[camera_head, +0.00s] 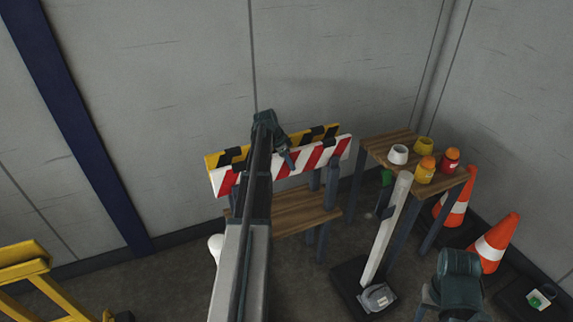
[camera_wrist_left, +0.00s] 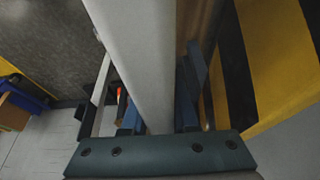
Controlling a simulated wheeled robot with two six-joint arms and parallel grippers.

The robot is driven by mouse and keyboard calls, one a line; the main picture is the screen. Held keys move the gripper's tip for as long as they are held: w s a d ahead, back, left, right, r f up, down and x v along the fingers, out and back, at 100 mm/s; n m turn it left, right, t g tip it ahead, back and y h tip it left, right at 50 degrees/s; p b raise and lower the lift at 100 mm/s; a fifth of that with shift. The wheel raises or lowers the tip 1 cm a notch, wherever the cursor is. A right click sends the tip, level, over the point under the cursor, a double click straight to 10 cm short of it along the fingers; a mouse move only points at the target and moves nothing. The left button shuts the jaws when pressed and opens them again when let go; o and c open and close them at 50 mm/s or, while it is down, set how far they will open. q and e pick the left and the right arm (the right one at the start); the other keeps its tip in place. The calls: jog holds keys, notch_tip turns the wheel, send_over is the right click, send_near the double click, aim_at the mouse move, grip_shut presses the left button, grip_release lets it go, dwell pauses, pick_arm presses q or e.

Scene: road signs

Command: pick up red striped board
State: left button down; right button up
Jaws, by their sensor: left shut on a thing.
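The red and white striped board (camera_head: 328,156) stands near the back wall above a wooden bench, partly hidden behind my left arm. My left gripper (camera_head: 287,157) is at the board's top edge, near its middle, shut on it. In the left wrist view a pale grey panel, which appears to be the board (camera_wrist_left: 145,60), runs between the two fingers (camera_wrist_left: 158,118). A yellow and black striped board (camera_head: 318,133) stands close behind it, also at the right in the wrist view (camera_wrist_left: 270,60). My right gripper (camera_head: 455,285) shows only partly at lower right; its fingertips are unclear.
The wooden bench (camera_head: 300,212) is below the boards. A wooden table (camera_head: 388,142) at right holds white, yellow and red items. A white post (camera_head: 388,230) on a dark base stands before it. Orange cones (camera_head: 493,243) are at far right, a yellow frame (camera_head: 25,262) at lower left.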

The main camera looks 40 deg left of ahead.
aim_at(294, 150)
pick_arm(q)
jog(key=shift+r, duration=0.1)
pick_arm(e)
jog(key=shift+r, duration=0.1)
pick_arm(q)
notch_tip(294, 150, up, 10)
jog(key=p, duration=1)
pick_arm(e)
notch_tip(294, 150, up, 10)
pick_arm(q)
jog(key=shift+d, duration=0.1)
